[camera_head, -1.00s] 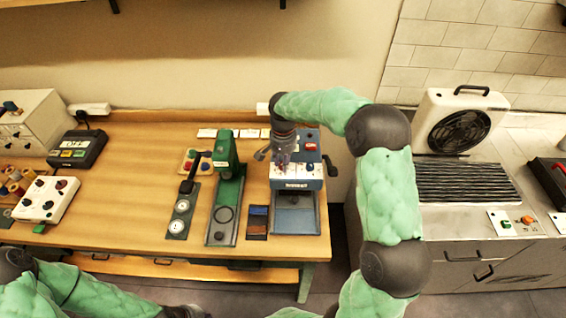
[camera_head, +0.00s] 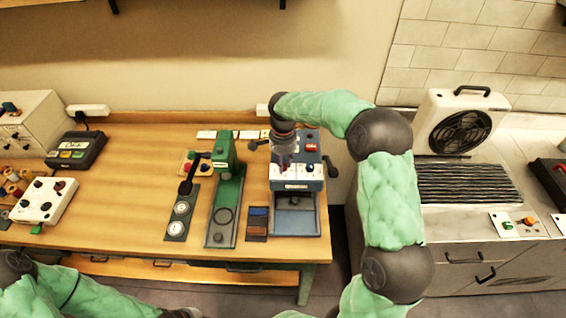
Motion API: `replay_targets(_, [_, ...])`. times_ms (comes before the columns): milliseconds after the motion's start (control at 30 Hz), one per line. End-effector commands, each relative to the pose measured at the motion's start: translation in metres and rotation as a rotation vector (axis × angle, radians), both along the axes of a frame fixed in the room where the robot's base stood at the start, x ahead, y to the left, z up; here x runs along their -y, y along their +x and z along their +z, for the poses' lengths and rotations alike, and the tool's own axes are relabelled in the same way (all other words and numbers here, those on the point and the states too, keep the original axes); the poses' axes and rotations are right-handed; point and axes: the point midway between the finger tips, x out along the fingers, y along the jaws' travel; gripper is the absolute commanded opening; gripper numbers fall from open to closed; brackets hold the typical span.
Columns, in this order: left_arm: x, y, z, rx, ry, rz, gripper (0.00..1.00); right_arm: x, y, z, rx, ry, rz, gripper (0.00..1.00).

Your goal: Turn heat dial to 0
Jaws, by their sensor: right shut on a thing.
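A blue press (camera_head: 294,222) stands near the right end of the wooden table, with a white control strip (camera_head: 308,171) across its front. My right gripper (camera_head: 284,163) points down over the left part of this strip. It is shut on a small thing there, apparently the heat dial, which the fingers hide. The dial's marks and setting are too small to read.
A green press (camera_head: 226,190) stands just left of the blue one, with a swatch strip (camera_head: 257,222) between them. A dark display box (camera_head: 76,150) and a white knob box (camera_head: 44,200) are at the far left. The table's middle left is clear.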

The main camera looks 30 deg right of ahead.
Motion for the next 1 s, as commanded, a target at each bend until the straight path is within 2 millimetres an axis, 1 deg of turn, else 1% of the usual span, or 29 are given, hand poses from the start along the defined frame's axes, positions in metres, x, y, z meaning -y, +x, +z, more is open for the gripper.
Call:
replay_targets(333, [0.000,0.000,0.000,0.000,0.000,0.000,0.00,0.000,0.000,0.000,0.000,0.001,-0.003,0.00])
replay_targets(367, [0.000,0.000,0.000,0.000,0.000,0.000,0.00,0.000,0.000,0.000,0.000,0.001,-0.003,0.31])
replay_targets(400, [0.000,0.000,0.000,0.000,0.000,0.000,0.00,0.000,0.000,0.000,0.000,0.001,-0.003,0.42])
replay_targets(433, [0.000,0.000,0.000,0.000,0.000,0.000,0.00,0.000,0.000,0.000,0.000,0.001,-0.003,0.50])
replay_targets(800, [0.000,0.000,0.000,0.000,0.000,0.000,0.00,0.000,0.000,0.002,0.001,0.000,-0.002,0.51])
replay_targets(867, [0.000,0.000,0.000,0.000,0.000,0.000,0.00,0.000,0.000,0.005,0.001,0.000,-0.003,0.51])
replay_targets(1000, [0.000,0.000,0.000,0.000,0.000,0.000,0.00,0.000,0.001,0.024,0.005,0.000,-0.003,0.51])
